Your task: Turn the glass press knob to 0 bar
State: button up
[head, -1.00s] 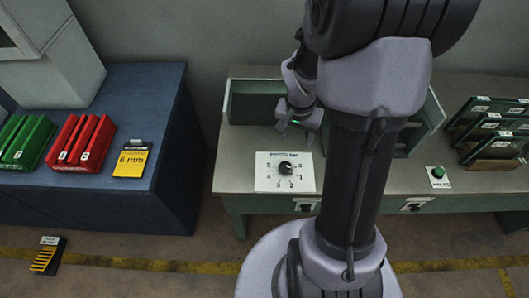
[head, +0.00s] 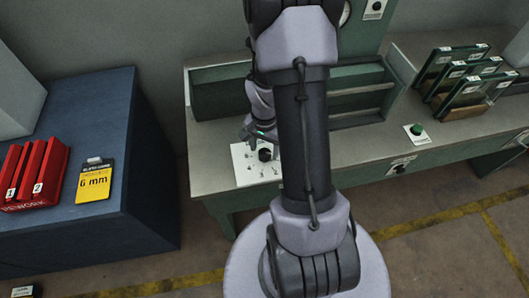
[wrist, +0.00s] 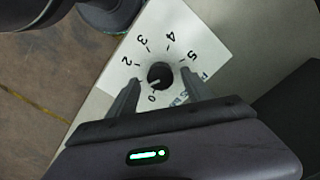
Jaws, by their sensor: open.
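The black press knob (head: 265,154) sits on a white dial plate (head: 243,171) on the green-grey bench. In the wrist view the knob (wrist: 160,75) shows a short white mark at its lower left, toward the 0 and 1 side; its exact reading is hard to tell. The plate (wrist: 205,45) carries numbers around the knob. My gripper (wrist: 159,78) is open, with one finger to each side of the knob and small gaps visible. In the head view my gripper (head: 262,142) is low at the plate and partly covers the dial.
A green button (head: 417,129) is on the bench to the right, near a rack of glass panes (head: 465,80). My arm hides part of the bench.

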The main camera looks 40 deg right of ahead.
jog(key=shift+f, duration=0.65)
grip_shut()
jog(key=shift+n, duration=0.8)
grip_release()
